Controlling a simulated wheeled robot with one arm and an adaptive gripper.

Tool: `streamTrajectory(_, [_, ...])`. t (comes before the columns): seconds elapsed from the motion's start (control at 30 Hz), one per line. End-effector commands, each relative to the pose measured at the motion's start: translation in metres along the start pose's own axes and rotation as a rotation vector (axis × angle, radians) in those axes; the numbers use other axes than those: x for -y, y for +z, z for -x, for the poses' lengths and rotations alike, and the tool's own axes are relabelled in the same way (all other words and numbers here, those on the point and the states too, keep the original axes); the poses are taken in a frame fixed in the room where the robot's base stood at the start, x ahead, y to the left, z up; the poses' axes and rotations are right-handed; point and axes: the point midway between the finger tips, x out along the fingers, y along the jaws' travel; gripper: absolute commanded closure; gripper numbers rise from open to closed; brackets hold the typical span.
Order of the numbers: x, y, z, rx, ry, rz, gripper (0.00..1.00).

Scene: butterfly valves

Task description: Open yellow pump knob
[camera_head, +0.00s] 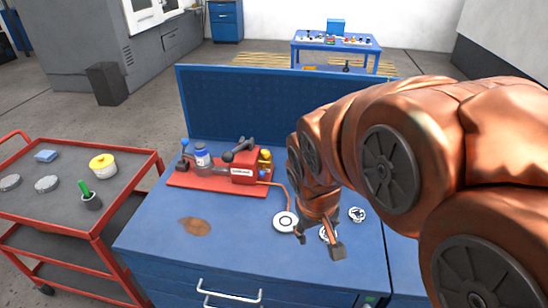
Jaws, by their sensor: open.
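The pump unit stands on a red base plate (212,188) on the blue workbench. Its red body (243,172) has a dark handle on top. The yellow knob (265,160) shows at the body's right side; it is small and its turn position cannot be told. A blue knob (185,144) and a blue-capped jar (203,158) are at the unit's left. My gripper (320,243) is open and empty, pointing down over the bench, to the right of and nearer than the yellow knob, apart from it.
A white disc (285,222) with an orange hose lies left of my gripper, and a black-and-white part (357,214) lies to its right. A blue back panel (240,105) rises behind the pump. A red cart (60,205) stands left.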

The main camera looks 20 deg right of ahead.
Motion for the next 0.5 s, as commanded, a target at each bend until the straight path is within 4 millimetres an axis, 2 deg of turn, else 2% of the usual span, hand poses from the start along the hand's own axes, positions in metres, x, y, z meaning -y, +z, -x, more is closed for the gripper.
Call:
streamTrajectory(0.03, [-0.013,-0.024,-0.015,-0.060,0.031,-0.022,0.44])
streamTrajectory(0.2, [-0.057,-0.103,-0.037,-0.277,0.121,-0.055,0.44])
streamTrajectory(0.3, [-0.078,-0.146,-0.047,-0.399,0.157,-0.054,0.44])
streamTrajectory(0.5, [-0.107,-0.221,-0.064,-0.633,0.185,-0.015,0.44])
